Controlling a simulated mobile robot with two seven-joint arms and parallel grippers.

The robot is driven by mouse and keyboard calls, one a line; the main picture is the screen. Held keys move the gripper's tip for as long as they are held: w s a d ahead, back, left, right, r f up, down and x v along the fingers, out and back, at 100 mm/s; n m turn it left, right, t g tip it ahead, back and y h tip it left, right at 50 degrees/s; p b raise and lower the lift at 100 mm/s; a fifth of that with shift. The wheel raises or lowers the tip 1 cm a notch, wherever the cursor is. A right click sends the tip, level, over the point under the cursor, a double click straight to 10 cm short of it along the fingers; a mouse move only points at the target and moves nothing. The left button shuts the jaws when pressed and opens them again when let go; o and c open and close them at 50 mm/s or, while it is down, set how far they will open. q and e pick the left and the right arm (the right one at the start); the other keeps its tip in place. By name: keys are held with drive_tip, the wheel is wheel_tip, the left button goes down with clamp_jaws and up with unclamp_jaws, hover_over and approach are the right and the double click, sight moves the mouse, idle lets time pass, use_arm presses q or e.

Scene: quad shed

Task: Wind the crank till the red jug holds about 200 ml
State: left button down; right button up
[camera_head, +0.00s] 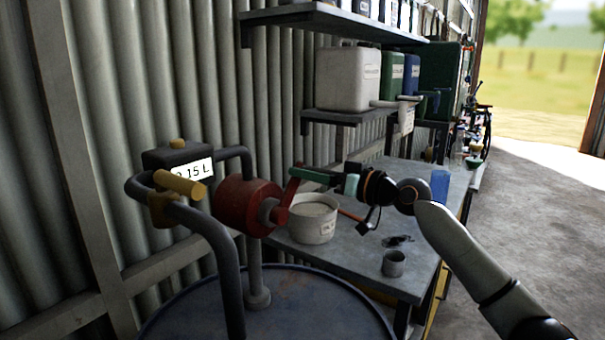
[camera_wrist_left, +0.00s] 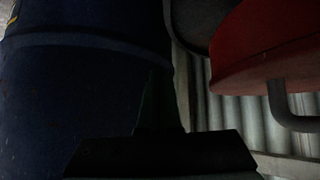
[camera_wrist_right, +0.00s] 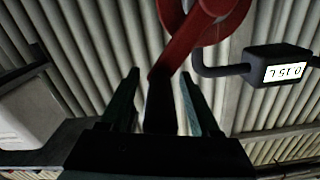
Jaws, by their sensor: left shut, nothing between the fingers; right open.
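A red pump (camera_head: 247,203) stands on the blue drum (camera_head: 285,305). Its red crank arm (camera_head: 287,194) points up and right and also shows in the right wrist view (camera_wrist_right: 178,50). My right gripper (camera_head: 312,176) is at the crank's outer end. Its fingers (camera_wrist_right: 160,80) are open on either side of the dark crank grip (camera_wrist_right: 160,104). The meter (camera_head: 188,163) reads 0.15 L. My left gripper (camera_wrist_left: 160,75) is shut and empty beside the drum. A red rounded thing (camera_wrist_left: 265,45) with a grey bent bar is above right there; I cannot tell whether it is the jug.
A bench (camera_head: 345,262) holds a labelled white pot (camera_head: 312,226), a grey cup (camera_head: 394,263) and a blue cup (camera_head: 440,186). Shelves (camera_head: 330,22) with several canisters line the corrugated wall. Grey pipework (camera_head: 215,232) bends over the drum. The floor at right is clear.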

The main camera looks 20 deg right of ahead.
idle(0.3)
clamp_jaws()
idle(0.3)
idle(1.0)
